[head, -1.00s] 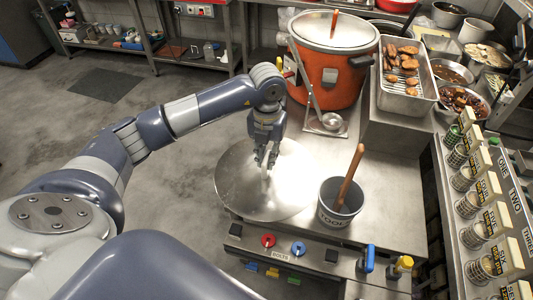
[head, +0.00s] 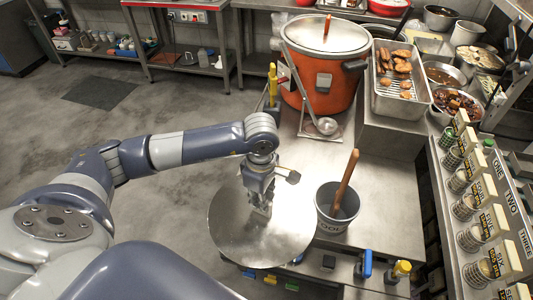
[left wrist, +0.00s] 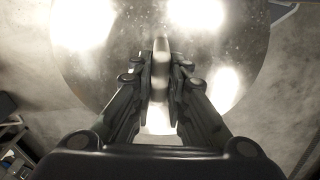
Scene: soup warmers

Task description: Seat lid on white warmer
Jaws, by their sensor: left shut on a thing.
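A round, shiny metal lid (head: 232,238) hangs at the front-left corner of the steel counter, covering part of its edge. My left gripper (head: 262,207) is above its middle, shut on the lid's upright handle. In the left wrist view the gripper (left wrist: 161,85) has the pale handle between its fingers, and the lid (left wrist: 225,38) spreads beyond them. I cannot make out a white warmer; what lies under the lid is hidden. An orange warmer (head: 306,88) stands at the back with its own lid (head: 345,35) on. My right gripper is not in view.
A grey bucket (head: 325,222) with a wooden handle stands close to the lid's right edge. A ladle (head: 326,126) rests behind. A food tray (head: 402,108) and pans are at the back right; labelled holders (head: 468,212) line the right. Counter right of the bucket is clear.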

